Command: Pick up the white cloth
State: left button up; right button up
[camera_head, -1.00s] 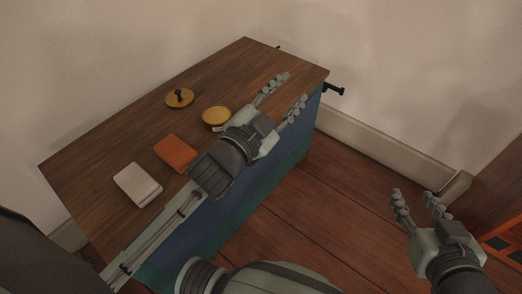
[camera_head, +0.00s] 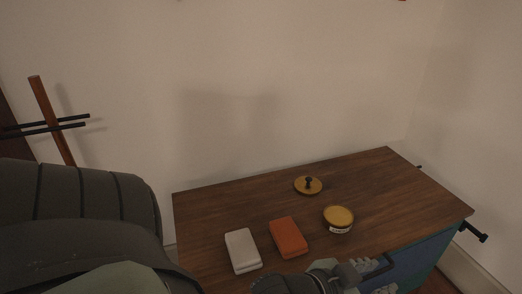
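The white cloth (camera_head: 242,249) is a flat folded block lying on the wooden top of the cabinet, near its front left part. My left gripper (camera_head: 377,277) is at the bottom edge of the view, to the right of the cloth and apart from it, by the cabinet's front edge. Its two fingers show spread apart with nothing between them; part of the hand is cut off by the frame. My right gripper is out of view.
An orange folded cloth (camera_head: 289,237) lies just right of the white one. A round yellow-lidded tin (camera_head: 338,218) and a brass disc with a dark knob (camera_head: 308,185) stand farther right and back. The wooden top (camera_head: 215,207) is bare behind the white cloth.

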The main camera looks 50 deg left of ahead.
aim_at(244, 254)
jog(key=k+u, duration=0.1)
jog(key=u, duration=1.05)
jog(key=i+l+u, duration=0.1)
jog(key=u, duration=0.5)
